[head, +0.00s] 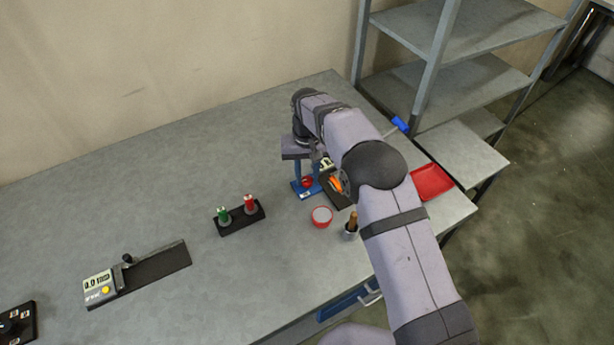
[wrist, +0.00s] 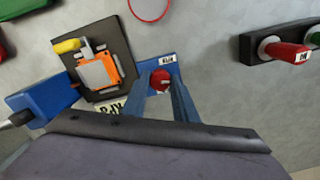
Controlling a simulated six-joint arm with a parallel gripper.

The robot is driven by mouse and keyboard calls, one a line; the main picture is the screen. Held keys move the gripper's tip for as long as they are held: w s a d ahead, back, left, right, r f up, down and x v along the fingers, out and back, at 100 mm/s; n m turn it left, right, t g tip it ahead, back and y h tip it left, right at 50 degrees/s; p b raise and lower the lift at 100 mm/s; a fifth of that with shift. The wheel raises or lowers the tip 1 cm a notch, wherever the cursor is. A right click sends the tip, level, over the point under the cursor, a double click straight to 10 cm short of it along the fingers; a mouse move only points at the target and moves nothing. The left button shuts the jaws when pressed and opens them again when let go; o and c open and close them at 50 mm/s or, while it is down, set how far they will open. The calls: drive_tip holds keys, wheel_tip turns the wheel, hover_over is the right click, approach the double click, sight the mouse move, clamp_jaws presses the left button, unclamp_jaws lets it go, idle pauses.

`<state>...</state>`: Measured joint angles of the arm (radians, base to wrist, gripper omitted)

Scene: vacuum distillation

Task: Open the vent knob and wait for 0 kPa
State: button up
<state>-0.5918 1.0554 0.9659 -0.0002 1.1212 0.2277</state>
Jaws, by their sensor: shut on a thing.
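A small red knob (wrist: 160,80) sits on a blue plate (wrist: 171,68) with a white label too small to read surely. It also shows in the head view (head: 307,182), low beneath my gripper. My gripper (head: 305,172) points down at it, and its two blue fingers (wrist: 162,88) are shut around the knob in the wrist view. A white display panel with dark lettering (wrist: 110,106) shows beside it, mostly hidden by my gripper body, so its reading cannot be told. How far the knob is turned cannot be told.
An orange device (wrist: 98,72) on a black plate stands close by. A red-rimmed dish (head: 321,216), a brown-topped cup (head: 351,228) and a black rack (head: 240,219) with green and red pieces are near. A grey meter (head: 99,288) lies left; a red tray (head: 432,182) right.

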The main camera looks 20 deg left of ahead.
sight(307, 180)
drive_tip(key=shift+n, duration=1.2)
drive_tip(key=o, duration=1.1)
drive_tip(key=shift+c, duration=0.2)
drive_tip(key=shift+r, duration=0.1)
drive_tip(key=shift+r+b, duration=1.25)
drive_tip(key=shift+r, duration=2.35)
